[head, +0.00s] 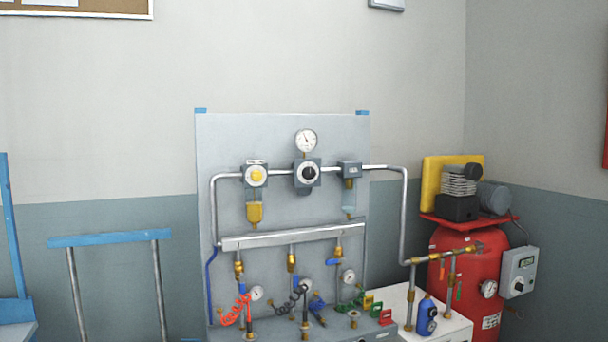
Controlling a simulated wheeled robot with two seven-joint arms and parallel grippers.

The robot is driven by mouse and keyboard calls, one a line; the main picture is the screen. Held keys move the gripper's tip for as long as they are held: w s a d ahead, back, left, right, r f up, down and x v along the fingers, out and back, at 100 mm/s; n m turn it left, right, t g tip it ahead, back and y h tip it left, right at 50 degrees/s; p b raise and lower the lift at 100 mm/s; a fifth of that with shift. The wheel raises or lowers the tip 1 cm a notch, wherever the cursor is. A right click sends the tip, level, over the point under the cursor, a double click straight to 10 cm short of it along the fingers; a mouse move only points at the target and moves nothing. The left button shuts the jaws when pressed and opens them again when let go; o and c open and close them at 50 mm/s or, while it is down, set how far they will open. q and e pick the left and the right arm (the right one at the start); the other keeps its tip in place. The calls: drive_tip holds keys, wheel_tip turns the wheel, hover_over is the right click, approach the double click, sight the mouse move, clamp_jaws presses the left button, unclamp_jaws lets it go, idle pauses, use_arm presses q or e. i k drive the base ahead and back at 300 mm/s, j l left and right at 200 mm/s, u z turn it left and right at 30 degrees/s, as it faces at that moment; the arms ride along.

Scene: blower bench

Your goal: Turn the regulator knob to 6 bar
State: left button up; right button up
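The regulator knob (310,173) is a black round knob on a grey block in the upper middle of the grey panel (225,140). A white round pressure gauge (306,140) stands right above it; its needle is thin and its numbers are too small to read. To the left on the same pipe is a unit with a yellow round centre (256,175) and a yellow bowl below. Neither of my grippers shows in the head view.
A manifold bar (290,237) with valves, small gauges and coiled hoses (236,310) spans the panel below the knob. A red compressor tank (468,270) stands at the right, and a blue-topped rail (110,239) at the left. The space before the knob looks clear.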

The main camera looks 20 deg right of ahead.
sight(308, 173)
drive_tip(key=l+z, duration=0.1)
drive_tip(key=l, duration=0.35)
drive_tip(key=i+l, duration=0.15)
drive_tip(key=l, duration=0.3)
drive_tip(key=i+l+z, duration=0.15)
drive_tip(key=l, duration=0.7)
drive_tip(key=i+l+z, duration=0.15)
drive_tip(key=l, duration=0.3)
drive_tip(key=i+l+z, duration=0.1)
drive_tip(key=l, duration=0.3)
drive_tip(key=i+l, duration=0.2)
drive_tip(key=l, duration=0.2)
drive_tip(key=z, duration=0.05)
